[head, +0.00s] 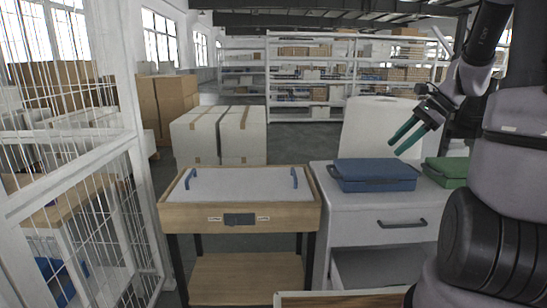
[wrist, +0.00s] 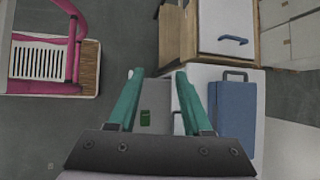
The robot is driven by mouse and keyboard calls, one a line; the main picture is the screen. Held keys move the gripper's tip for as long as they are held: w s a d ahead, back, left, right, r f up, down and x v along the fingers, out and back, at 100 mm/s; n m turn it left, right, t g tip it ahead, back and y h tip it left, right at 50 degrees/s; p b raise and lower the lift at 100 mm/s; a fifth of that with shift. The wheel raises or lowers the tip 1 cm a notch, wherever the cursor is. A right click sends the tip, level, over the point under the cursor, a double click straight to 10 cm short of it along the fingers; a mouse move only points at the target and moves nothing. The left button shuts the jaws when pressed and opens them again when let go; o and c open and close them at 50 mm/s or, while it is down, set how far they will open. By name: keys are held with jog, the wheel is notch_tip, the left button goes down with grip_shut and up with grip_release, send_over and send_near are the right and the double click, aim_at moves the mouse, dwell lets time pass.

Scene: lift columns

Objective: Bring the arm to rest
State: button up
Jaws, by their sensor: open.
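My gripper (head: 407,135) is raised at the right of the head view, above the blue case, and its two green fingers are apart. In the wrist view my gripper (wrist: 158,75) is open, with nothing between its fingertips. My arm (head: 520,150) is bent along the right edge of the head view. The blue case (head: 375,171) lies on a white cabinet (head: 370,225) and is apart from the fingers. The case also shows in the wrist view (wrist: 236,112), to the right of the fingers.
A wooden table (head: 240,218) with a white lidded top stands left of the cabinet. A green case (head: 447,168) is partly hidden behind my arm. A white mesh cage (head: 75,170) fills the left. Boxes (head: 220,135) and shelves (head: 310,75) stand behind. A pink-framed cart (wrist: 50,60) shows in the wrist view.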

jog(key=s+a+r+n+t+h, duration=0.2)
jog(key=s+a+r+n, duration=0.3)
jog(key=s, duration=0.3)
jog(key=s+a+r+n+t+h, duration=0.2)
jog(key=s+a+r+n, duration=0.3)
jog(key=s+r+n, duration=0.3)
jog(key=shift+s+r+t+h, duration=0.2)
jog(key=shift+s+t+h, duration=0.1)
jog(key=shift+s+h, duration=0.1)
